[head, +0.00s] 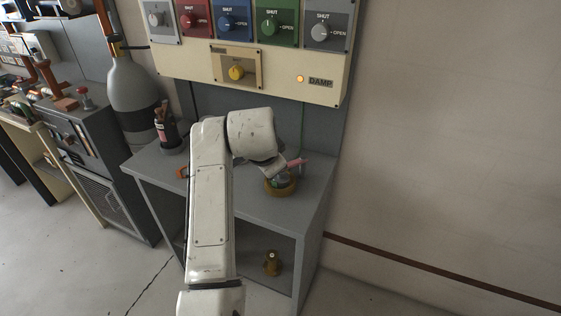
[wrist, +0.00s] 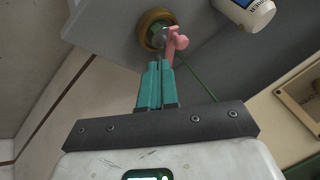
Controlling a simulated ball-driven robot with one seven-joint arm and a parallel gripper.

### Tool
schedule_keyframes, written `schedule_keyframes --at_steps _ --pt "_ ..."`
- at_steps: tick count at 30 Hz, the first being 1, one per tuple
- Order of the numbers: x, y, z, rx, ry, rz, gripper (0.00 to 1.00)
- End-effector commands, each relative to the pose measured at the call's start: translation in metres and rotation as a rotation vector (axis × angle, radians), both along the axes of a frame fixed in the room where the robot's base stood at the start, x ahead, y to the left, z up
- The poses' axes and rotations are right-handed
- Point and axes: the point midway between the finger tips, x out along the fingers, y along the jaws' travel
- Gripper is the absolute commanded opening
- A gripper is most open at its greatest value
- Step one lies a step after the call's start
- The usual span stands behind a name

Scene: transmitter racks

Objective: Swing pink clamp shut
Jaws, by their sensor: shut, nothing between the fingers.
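The pink clamp (head: 298,163) stands out to the right from a round brass-coloured fitting (head: 282,189) on the grey bench top. In the head view my arm's end hides the fingers and part of the fitting.
A cream panel (head: 180,60) with several coloured knobs and a lit orange lamp (head: 300,79) rises behind the bench. A dark bottle (head: 167,135) and an orange item (head: 182,172) are on the bench's left. A brass piece (head: 271,262) is below. The bench's right edge is close.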

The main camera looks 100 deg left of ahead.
Motion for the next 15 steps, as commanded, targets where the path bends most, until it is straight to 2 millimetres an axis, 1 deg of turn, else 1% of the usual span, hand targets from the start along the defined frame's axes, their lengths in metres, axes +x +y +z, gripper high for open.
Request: schedule_keyframes --at_steps 3,6,15 --pt "-0.001 -0.008 0.012 0.003 0.0 0.0 0.0" --pt "-0.001 -0.012 0.018 0.001 0.0 0.0 0.0" --pt "-0.001 -0.016 0.022 -0.001 -0.001 0.0 0.0"
